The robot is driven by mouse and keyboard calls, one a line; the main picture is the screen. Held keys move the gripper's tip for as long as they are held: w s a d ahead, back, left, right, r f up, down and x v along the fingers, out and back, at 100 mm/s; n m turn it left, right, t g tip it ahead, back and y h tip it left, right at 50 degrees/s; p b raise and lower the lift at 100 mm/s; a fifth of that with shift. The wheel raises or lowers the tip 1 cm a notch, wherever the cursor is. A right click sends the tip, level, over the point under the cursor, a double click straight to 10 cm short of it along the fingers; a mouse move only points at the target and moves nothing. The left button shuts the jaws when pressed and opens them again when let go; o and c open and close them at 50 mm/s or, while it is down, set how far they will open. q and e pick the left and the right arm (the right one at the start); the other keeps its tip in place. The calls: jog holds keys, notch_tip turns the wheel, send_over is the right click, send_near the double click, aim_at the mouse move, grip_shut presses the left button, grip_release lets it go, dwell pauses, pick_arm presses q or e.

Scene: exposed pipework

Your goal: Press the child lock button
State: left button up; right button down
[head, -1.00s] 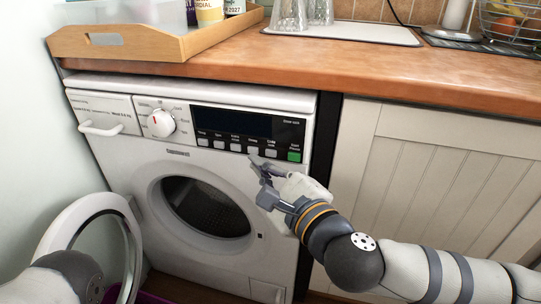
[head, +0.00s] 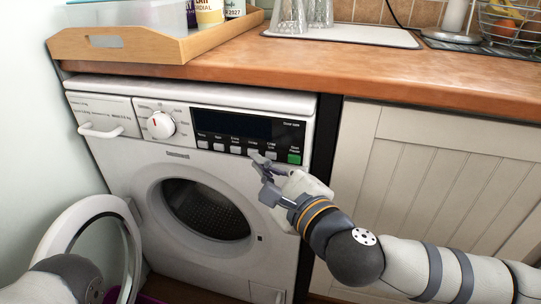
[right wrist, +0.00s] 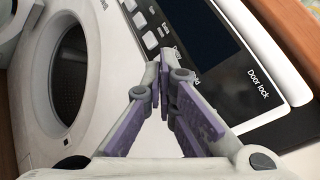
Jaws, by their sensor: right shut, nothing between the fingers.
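The child lock button (head: 271,155) is the small pale key just left of the green start key on the washing machine's dark control panel (head: 240,125). My right gripper (head: 256,160) is shut and empty, with its tips just below and left of that button. I cannot tell whether they touch the panel. In the right wrist view the shut fingertips (right wrist: 164,62) lie over the lower part of the button row and hide the child lock key. My left gripper is out of view; only part of my left arm shows at the lower left.
The washing machine's round door (head: 90,245) stands open at the left. A green key (head: 294,158) sits right of the child lock button. A wooden worktop (head: 350,75) overhangs the machine and carries a wooden tray (head: 120,48) and glasses. A cream cupboard (head: 430,170) is at the right.

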dwell(0.6)
jog(key=shift+w+d, duration=0.1)
jog(key=shift+w, duration=0.35)
jog(key=shift+w+d, duration=0.15)
jog(key=shift+w, duration=0.2)
dwell(0.4)
jog(key=shift+s+a, duration=0.25)
jog(key=shift+s, duration=0.55)
jog(key=s, duration=0.1)
jog(key=s+a, duration=0.1)
jog(key=s, duration=0.1)
jog(key=s+p, duration=0.1)
jog(key=shift+s+a, duration=0.3)
jog(key=shift+s, duration=0.1)
dwell(0.4)
